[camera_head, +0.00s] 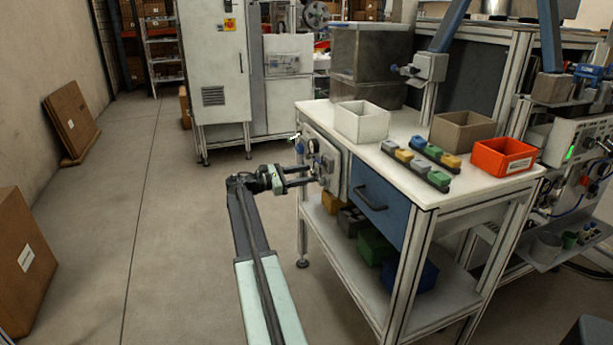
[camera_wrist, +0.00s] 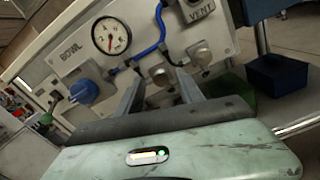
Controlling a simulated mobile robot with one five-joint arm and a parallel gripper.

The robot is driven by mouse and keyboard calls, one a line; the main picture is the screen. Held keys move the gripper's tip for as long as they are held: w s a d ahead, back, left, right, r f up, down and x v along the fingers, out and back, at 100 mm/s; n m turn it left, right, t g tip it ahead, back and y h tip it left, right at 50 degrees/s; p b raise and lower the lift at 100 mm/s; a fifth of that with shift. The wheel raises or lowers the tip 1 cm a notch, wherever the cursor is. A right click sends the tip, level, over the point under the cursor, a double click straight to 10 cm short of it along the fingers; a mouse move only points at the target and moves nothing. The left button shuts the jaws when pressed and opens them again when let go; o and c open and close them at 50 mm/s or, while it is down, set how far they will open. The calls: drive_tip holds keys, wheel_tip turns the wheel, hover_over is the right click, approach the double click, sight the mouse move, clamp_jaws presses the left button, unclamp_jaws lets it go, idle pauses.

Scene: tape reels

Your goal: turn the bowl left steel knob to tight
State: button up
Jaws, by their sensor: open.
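In the wrist view, a pale panel (camera_wrist: 65,62) carries the label BOWL and a round gauge (camera_wrist: 111,36). Two steel knobs sit below and right of the gauge. The left steel knob (camera_wrist: 160,74) shows between my two finger ends. The right steel knob (camera_wrist: 200,53) is outside the fingers, under the VENT label. My gripper (camera_head: 314,175) is open, at the panel on the bench's end in the head view. Its fingers point at the panel, one on each side of the left steel knob. I cannot tell whether they touch it. The knob's lower part is hard to make out.
A blue knob (camera_wrist: 84,91) sits left of the steel knobs, and a blue hose (camera_wrist: 158,30) loops above them. The bench (camera_head: 425,185) holds bins and coloured blocks; a blue drawer (camera_head: 377,205) is beside the panel.

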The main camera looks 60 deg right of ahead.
drive_tip(key=shift+s+d, duration=0.2)
drive_tip(key=shift+d, duration=0.05)
drive_tip(key=shift+c, duration=0.3)
